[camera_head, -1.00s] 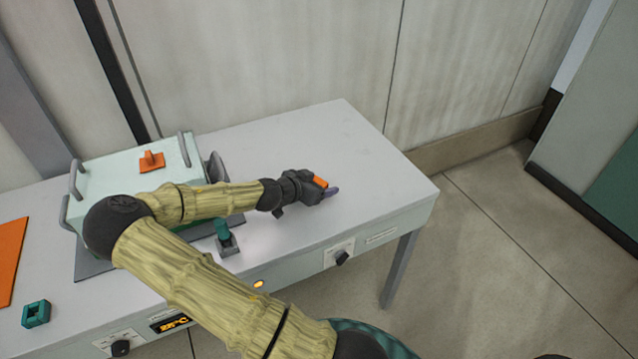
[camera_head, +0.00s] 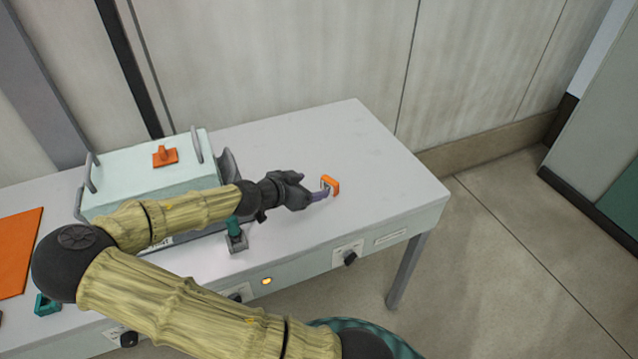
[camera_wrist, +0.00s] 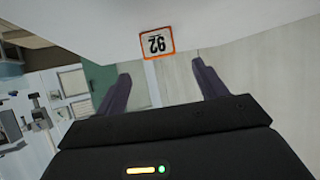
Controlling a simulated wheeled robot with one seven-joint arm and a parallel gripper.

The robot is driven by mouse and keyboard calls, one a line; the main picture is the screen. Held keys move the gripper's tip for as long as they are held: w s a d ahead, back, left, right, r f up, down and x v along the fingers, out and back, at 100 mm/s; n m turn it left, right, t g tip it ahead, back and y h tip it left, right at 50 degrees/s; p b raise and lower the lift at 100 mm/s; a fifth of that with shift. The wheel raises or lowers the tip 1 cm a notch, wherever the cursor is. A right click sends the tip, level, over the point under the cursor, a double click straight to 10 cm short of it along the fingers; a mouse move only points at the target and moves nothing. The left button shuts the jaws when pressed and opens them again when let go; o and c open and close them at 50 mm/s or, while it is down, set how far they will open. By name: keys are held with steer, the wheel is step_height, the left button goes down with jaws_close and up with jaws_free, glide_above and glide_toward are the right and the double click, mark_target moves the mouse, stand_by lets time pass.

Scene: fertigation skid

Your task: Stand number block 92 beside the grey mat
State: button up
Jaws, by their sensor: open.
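Number block 92 (camera_head: 333,185) is a small orange-edged block standing upright on the right part of the pale tabletop. The wrist view shows its white face with black "92" (camera_wrist: 157,42), upside down in that picture, just beyond my fingertips. My gripper (camera_head: 324,190) is open at the left of the block, low over the table. In the wrist view the purple fingers (camera_wrist: 161,71) are spread with nothing between them. The grey mat cannot be made out clearly; my arm hides much of the table by the pale green box.
The pale green box (camera_head: 140,182) with grey handles and an orange knob stands left. A green-topped lever (camera_head: 235,232) stands near the front edge. An orange panel (camera_head: 18,250) and a teal block (camera_head: 45,304) are far left. The tabletop (camera_head: 385,180) right of the block is clear.

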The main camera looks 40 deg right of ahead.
steer(key=shift+v, duration=1.4)
steer(key=shift+f, duration=0.1)
